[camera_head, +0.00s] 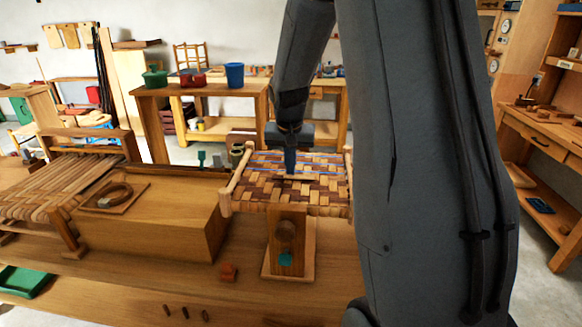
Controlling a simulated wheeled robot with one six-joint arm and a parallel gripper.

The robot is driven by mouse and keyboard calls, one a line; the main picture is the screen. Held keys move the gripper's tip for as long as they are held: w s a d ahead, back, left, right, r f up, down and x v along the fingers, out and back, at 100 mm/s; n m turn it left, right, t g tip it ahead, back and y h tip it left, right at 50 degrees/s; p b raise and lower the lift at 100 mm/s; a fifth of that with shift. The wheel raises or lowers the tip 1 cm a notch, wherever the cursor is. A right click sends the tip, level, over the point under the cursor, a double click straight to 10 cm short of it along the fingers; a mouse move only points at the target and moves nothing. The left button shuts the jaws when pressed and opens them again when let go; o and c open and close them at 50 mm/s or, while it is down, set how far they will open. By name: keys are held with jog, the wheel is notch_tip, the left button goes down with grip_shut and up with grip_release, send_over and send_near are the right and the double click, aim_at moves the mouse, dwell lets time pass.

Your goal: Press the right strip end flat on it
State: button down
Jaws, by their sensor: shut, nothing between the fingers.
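The woven bark seat (320,197) has light and dark brown strips in a wooden frame and sits raised on a wooden stand (288,235). My gripper (290,174) is shut and empty, pointing down at the middle of the weave. Its tips are at or just above a pale strip; I cannot tell whether they touch. Thin blue lines run across the far part of the seat. The right strip end cannot be made out; my arm covers the area just right of the seat.
A wooden block (160,208) stands left of the seat, with a coil on a board (113,196) on top. A green tray (25,281) is at the left. Small dark pots (237,155) stand behind the seat's left corner.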

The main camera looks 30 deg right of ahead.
jog(key=shift+r+p, duration=0.3)
jog(key=shift+r, duration=0.2)
jog(key=b+v, duration=0.1)
jog(key=v, duration=1.1)
jog(key=shift+w+r, duration=0.25)
jog(key=shift+w, duration=0.05)
jog(key=s+a+f+n, duration=0.1)
jog(key=s+a+f, duration=0.2)
jog(key=s+a+f+n, duration=0.1)
jog(key=s+a+f, duration=0.2)
jog(key=s+a+f+n+y, duration=0.1)
jog(key=s+a+f+n, duration=0.1)
jog(key=s+a+f, duration=0.1)
jog(key=shift+s+a+f, duration=0.1)
jog(key=shift+a, duration=0.5)
jog(key=s+a+f+n+g+b, duration=0.1)
jog(key=s+a+f, duration=0.3)
jog(key=s+f, duration=0.4)
jog(key=shift+s+a+f+n+y+b, duration=0.35)
jog(key=shift+s+n+b, duration=0.5)
jog(key=shift+s, duration=0.25)
